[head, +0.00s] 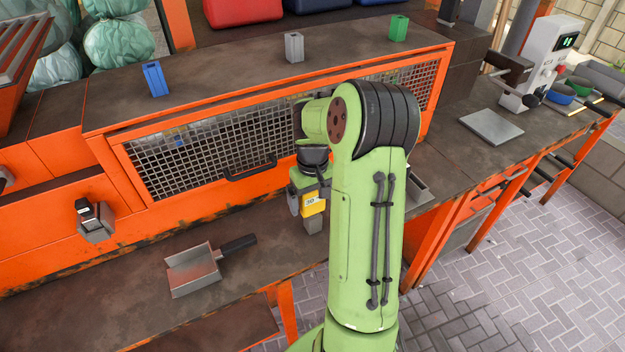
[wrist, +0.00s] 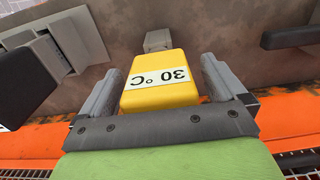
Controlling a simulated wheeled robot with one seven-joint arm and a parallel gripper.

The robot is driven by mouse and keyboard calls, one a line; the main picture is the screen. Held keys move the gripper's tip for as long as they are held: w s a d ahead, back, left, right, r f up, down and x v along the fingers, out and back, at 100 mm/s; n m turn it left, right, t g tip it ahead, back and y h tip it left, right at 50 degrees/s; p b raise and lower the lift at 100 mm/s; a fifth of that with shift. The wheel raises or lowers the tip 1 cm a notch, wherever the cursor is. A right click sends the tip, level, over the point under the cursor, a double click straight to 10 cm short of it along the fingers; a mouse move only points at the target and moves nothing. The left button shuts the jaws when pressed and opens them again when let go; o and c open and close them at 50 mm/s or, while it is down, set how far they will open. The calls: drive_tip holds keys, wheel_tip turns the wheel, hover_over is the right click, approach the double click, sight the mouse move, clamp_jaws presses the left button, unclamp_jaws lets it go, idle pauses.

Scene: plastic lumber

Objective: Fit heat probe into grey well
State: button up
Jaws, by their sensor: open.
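The heat probe is a yellow block marked 30 °C (wrist: 160,85), also visible in the head view (head: 313,204), with a grey piece at its far end. My gripper (wrist: 160,88) has one finger on each side of the yellow block, with gaps showing in the wrist view. It is open, low over the bench in front of the mesh door, and also shows in the head view (head: 309,200). The grey well (head: 294,47) is a small square upright block on the cabinet top, behind and above my gripper. Whether the probe rests on the bench is hard to tell.
A blue well (head: 154,78) and a green well (head: 398,28) flank the grey one. A metal scoop (head: 194,271) lies left on the bench; its dark handle shows in the wrist view (wrist: 290,38). The mesh door handle (head: 250,168) juts out. A grey plate (head: 491,127) lies right.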

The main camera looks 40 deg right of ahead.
wheel_tip(320, 180, up, 16)
drive_tip(key=p, duration=0.3)
drive_tip(key=s+a+r+n+t+h, duration=0.1)
drive_tip(key=s+a+r, duration=0.15)
drive_tip(key=a, duration=0.45)
drive_tip(key=s+a+r+n+t+h, duration=0.1)
drive_tip(key=s+a+r, duration=0.15)
drive_tip(key=a, duration=0.45)
drive_tip(key=s+a+f+n+t+y, duration=0.1)
drive_tip(key=s+a+t+y, duration=0.1)
drive_tip(key=s+a, duration=0.7)
drive_tip(key=shift+s+t, duration=0.8)
